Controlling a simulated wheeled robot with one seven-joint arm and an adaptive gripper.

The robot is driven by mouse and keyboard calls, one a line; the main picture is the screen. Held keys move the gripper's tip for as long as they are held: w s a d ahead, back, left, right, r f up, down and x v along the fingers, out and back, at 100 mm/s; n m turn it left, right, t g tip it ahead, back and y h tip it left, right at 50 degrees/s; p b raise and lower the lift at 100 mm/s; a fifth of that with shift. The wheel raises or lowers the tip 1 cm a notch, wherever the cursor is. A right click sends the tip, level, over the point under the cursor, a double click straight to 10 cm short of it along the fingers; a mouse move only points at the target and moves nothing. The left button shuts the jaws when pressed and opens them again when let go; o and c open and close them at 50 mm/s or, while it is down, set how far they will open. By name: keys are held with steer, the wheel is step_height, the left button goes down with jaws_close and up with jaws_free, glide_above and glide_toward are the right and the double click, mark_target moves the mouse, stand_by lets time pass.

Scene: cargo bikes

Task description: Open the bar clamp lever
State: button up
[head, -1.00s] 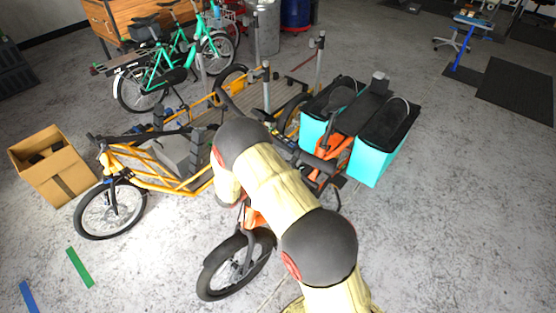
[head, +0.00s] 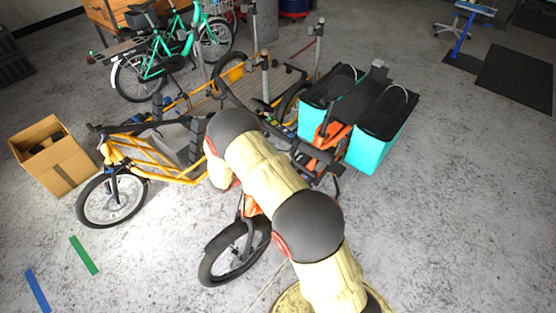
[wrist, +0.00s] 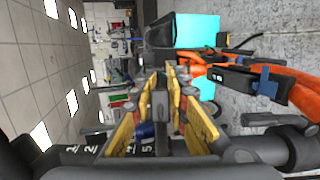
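I cannot pick out the bar clamp lever with certainty. In the head view, upright grey bars (head: 265,78) stand at the wooden-decked cargo bike (head: 228,98). They may be bar clamps, but no lever can be made out on them. My gripper (wrist: 160,82) shows in the wrist view with its yellow fingers apart. A grey upright shape (wrist: 159,103) appears between the fingers; whether they touch it is unclear. In the head view my arm hides my gripper and part of the orange bike (head: 330,136).
The teal pannier (wrist: 197,42) and an orange bike frame (wrist: 302,94) are close on the right in the wrist view. In the head view, a yellow cargo bike (head: 150,165) and cardboard box (head: 62,165) stand left.

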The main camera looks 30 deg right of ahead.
steer(key=o, duration=0.4)
steer(key=shift+c, duration=0.2)
steer(key=shift+a, duration=0.1)
steer(key=v, duration=1.1)
steer(key=shift+a+r, duration=0.15)
steer(key=shift+a, duration=0.2)
